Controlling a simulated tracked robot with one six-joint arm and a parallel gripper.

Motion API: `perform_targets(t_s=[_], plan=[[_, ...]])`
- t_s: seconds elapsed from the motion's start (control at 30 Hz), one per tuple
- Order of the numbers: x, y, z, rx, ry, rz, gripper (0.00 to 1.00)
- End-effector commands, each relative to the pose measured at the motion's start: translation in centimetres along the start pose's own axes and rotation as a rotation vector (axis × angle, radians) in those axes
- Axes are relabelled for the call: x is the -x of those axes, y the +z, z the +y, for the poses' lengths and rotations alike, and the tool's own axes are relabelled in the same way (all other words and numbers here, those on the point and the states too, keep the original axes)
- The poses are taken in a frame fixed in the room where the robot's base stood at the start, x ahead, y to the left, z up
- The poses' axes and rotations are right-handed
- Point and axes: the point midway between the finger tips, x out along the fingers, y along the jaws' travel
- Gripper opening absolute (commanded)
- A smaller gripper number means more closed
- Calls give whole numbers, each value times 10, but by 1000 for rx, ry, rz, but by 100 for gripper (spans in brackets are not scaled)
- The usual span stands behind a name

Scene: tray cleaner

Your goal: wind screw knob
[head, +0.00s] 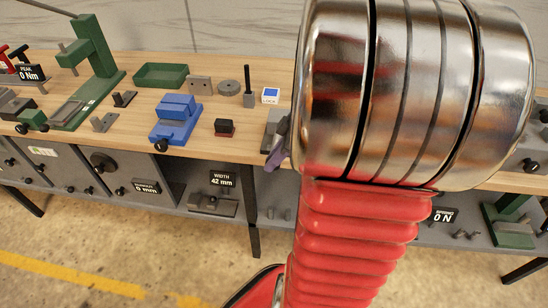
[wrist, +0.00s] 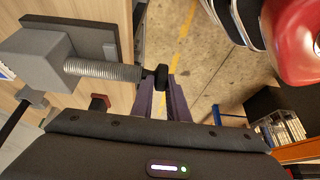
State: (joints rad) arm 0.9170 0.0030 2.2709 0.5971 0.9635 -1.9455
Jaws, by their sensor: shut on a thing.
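The black screw knob (wrist: 161,76) shows in the wrist view at the end of a threaded screw (wrist: 105,70), which runs out of a grey block (wrist: 37,58) on a dark plate. My gripper's (wrist: 166,86) two purple fingers are shut on the knob, reaching it from below in the picture. In the head view the grey fixture (head: 272,122) sits at the bench's front edge, and my purple gripper (head: 278,152) is just in front of it. My own arm hides the right side of the fixture; the knob cannot be made out there.
A blue vise (head: 175,120), a small dark red-based block (head: 224,128), a black-handled post (head: 248,88) and a blue-white LOCK box (head: 270,96) stand left of the fixture on the wooden bench (head: 130,135). A green tray (head: 160,76) lies farther back. Open floor lies before the bench.

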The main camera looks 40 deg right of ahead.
Motion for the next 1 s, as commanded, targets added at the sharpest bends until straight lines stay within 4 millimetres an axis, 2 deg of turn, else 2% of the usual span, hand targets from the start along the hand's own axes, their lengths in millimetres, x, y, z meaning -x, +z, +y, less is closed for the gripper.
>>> perform_targets(t_s=[0.6,1.0], plan=[[3,8,6,-3,15,351,0],[3,9,6,0,15,427,0]])
